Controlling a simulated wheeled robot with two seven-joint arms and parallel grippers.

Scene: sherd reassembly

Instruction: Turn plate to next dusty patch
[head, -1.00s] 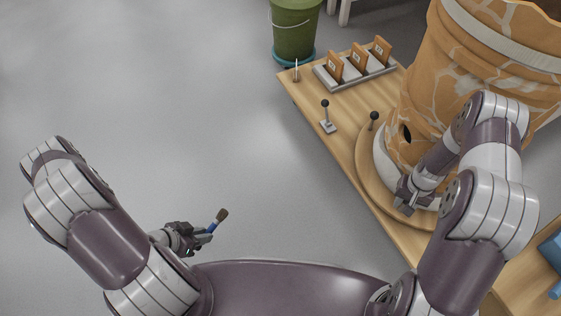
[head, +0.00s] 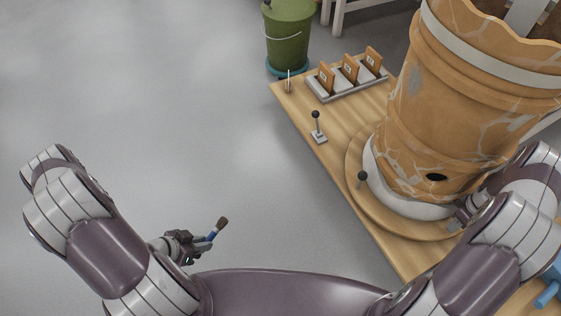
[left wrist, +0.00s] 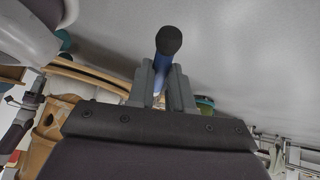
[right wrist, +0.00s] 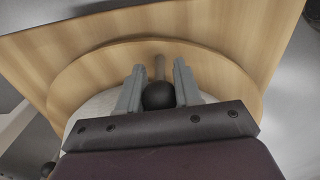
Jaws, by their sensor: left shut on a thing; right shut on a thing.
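The round wooden turning plate (head: 357,150) carries a large orange vessel (head: 455,110) with pale filled joins, a dark hole and greyish patches, seated on a white ring (head: 395,198). A black-balled peg (head: 362,180) stands on the plate's left edge. My right gripper (head: 457,218) is at the plate's near right side, partly hidden by my arm. In the right wrist view its fingers are shut on another black-balled peg (right wrist: 158,95). My left gripper (head: 205,240) is shut on a blue-handled brush (head: 218,228), over the floor, away from the plate. The brush's dark tip shows in the left wrist view (left wrist: 168,40).
A small black-knobbed lever (head: 317,128) stands on the wooden table (head: 340,150) left of the plate. A grey rack (head: 345,85) with orange tagged pieces lies behind it. A green bucket (head: 289,40) stands beyond the table. A blue object (head: 548,290) is at lower right.

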